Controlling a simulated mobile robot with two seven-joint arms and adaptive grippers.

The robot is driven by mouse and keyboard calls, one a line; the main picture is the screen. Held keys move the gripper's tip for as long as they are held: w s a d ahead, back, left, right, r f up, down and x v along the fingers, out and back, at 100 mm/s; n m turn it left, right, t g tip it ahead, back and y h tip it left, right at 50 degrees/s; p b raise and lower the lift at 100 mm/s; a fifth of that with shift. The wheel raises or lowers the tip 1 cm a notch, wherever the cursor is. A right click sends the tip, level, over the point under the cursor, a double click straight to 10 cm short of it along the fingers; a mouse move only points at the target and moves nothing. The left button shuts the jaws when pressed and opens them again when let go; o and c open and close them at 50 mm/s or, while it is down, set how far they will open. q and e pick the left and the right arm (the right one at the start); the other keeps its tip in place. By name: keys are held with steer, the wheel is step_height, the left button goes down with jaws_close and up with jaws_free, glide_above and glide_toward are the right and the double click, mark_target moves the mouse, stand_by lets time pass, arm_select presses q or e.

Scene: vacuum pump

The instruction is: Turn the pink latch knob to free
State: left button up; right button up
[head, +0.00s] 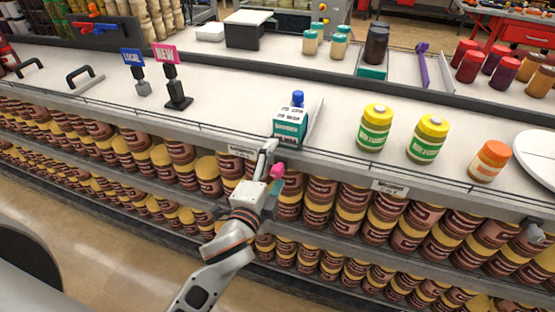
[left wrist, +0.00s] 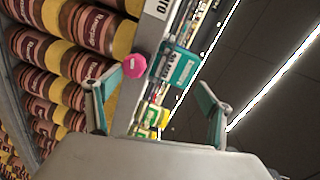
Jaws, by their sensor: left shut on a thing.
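The pink latch knob (head: 278,170) is at the shelf's front edge, below the teal-and-white carton (head: 289,125). In the left wrist view the round pink knob (left wrist: 134,65) lies between the two teal-padded fingers (left wrist: 162,88), nearer the left one. The exact contact of the pads is hard to make out. My right gripper is not in view.
Yellow-capped jars (head: 375,127) and an orange-capped jar (head: 489,161) stand right of the carton. Sign stands (head: 176,90) and black handles (head: 85,78) are at the left. Brown-and-yellow cans (head: 320,195) fill the shelf below.

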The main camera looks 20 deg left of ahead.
arm_select(q)
steer(key=shift+s+a+r+t, duration=0.2)
steer(key=shift+s+r+t, duration=0.1)
steer(key=shift+s+r, duration=0.8)
steer(key=c, duration=0.7)
steer(key=shift+s+f, duration=0.2)
steer(key=shift+s, duration=1)
steer(key=shift+s+f, duration=0.15)
steer(key=shift+s, duration=1.05)
